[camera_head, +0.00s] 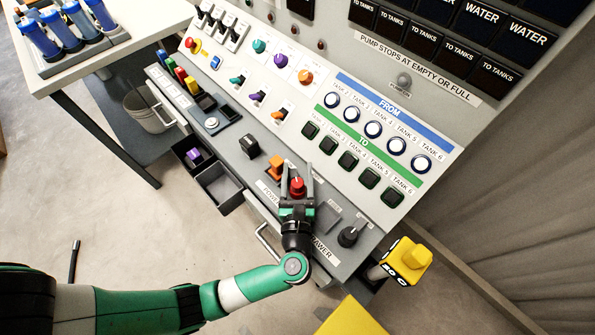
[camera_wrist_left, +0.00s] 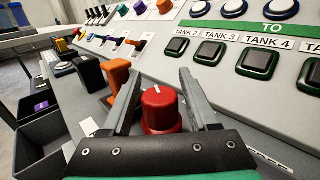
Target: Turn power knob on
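A red knob (camera_head: 297,186) stands on the lower front part of the console, beside a partly covered label that starts with "POW". In the left wrist view the red knob (camera_wrist_left: 161,109) has a white mark on its top. My left gripper (camera_head: 296,175) is over the knob with one finger on each side. The fingers are open, and gaps show between them and the knob in the left wrist view. The knob's base is partly hidden by the gripper. My right gripper is not in view.
An orange switch (camera_head: 276,165) and a black switch (camera_head: 249,146) stand left of the knob. A black rotary knob (camera_head: 348,236) is to its right. Square green-edged buttons (camera_head: 329,146) lie on the panel above. A yellow handle (camera_head: 407,262) sticks out at the right. Grey bins (camera_head: 217,185) hang at the front.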

